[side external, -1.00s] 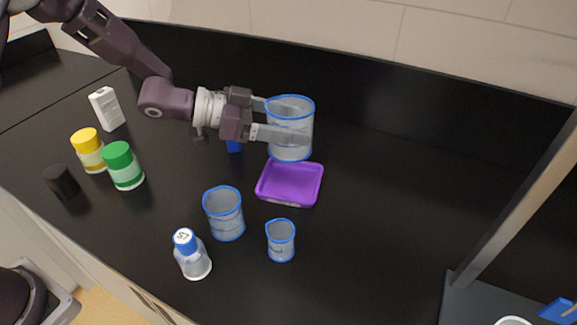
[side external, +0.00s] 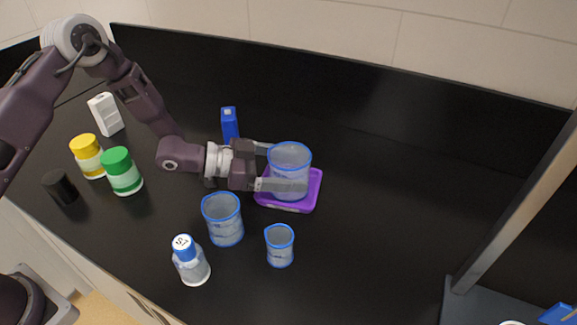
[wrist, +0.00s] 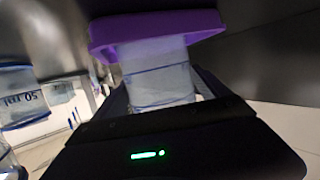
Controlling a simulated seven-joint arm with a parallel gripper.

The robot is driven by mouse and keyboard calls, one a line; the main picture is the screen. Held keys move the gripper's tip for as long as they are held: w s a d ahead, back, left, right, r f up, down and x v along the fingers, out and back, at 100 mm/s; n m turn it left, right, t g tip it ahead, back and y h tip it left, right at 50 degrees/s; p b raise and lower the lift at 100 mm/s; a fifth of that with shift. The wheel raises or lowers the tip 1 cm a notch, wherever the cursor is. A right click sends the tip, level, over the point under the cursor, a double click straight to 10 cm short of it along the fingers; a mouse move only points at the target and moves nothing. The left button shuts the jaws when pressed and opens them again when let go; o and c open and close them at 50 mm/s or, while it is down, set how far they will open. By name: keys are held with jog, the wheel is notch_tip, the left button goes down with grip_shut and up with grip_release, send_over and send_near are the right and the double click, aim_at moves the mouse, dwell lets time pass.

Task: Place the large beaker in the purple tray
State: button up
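The large beaker (side external: 290,163), clear with a blue rim, stands upright in the purple tray (side external: 316,186). My gripper (side external: 285,167) is around the beaker from the left, one finger in front of its lower wall and the other behind it. The fingers look spread slightly wider than the beaker, so the gripper appears open; the far contact side is hidden. In the wrist view the beaker (wrist: 158,78) is between the fingers, with the purple tray (wrist: 150,24) at its base.
A medium beaker (side external: 223,220), a small beaker (side external: 279,246) and a blue-capped bottle (side external: 191,262) stand in front. A blue box (side external: 229,125) is behind my gripper. Yellow-capped (side external: 87,157) and green-capped (side external: 122,173) jars are left. The counter right of the tray is clear.

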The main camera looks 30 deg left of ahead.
jog(key=shift+o, duration=0.7)
